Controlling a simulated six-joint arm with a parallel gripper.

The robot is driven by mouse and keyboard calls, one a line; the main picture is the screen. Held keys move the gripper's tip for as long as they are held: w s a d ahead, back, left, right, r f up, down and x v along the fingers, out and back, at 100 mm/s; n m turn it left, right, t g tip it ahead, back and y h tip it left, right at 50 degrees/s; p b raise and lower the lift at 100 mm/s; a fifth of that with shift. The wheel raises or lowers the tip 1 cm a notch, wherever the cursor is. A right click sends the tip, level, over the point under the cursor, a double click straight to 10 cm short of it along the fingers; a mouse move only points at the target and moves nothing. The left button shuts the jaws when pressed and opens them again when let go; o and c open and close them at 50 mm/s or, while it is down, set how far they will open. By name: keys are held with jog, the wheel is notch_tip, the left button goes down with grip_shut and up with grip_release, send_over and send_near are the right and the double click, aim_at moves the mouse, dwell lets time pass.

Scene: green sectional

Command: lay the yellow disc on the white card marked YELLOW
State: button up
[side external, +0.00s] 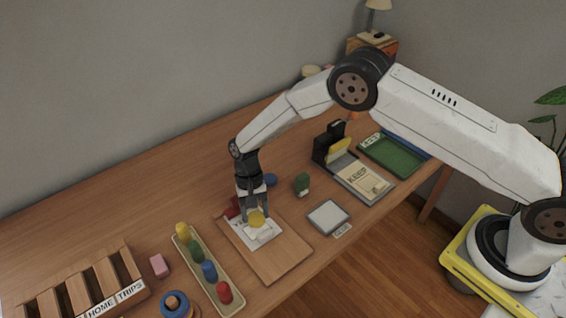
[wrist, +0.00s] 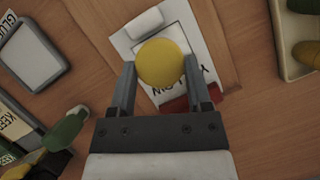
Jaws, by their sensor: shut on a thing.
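The yellow disc (wrist: 162,63) is held between the two fingers of my gripper (wrist: 164,85). In the side external view the disc (side external: 257,217) is at the fingertips of my gripper (side external: 254,213), over the white card (side external: 245,231). In the wrist view the card (wrist: 190,48) lies below the disc, which covers part of its printed word; only some letters show. Whether the disc touches the card, I cannot tell.
The card lies on a wooden board (side external: 285,256). A white block (wrist: 145,22) sits at the card's edge. A red piece (side external: 233,208) lies beside it.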

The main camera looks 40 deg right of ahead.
aim_at(255, 220)
jog(key=shift+w+f, duration=0.1)
jog(key=shift+f, duration=1.6)
jog(key=shift+f, duration=0.1)
jog(key=o, duration=1.2)
jog(key=v, duration=1.2)
jog(key=shift+r, duration=0.25)
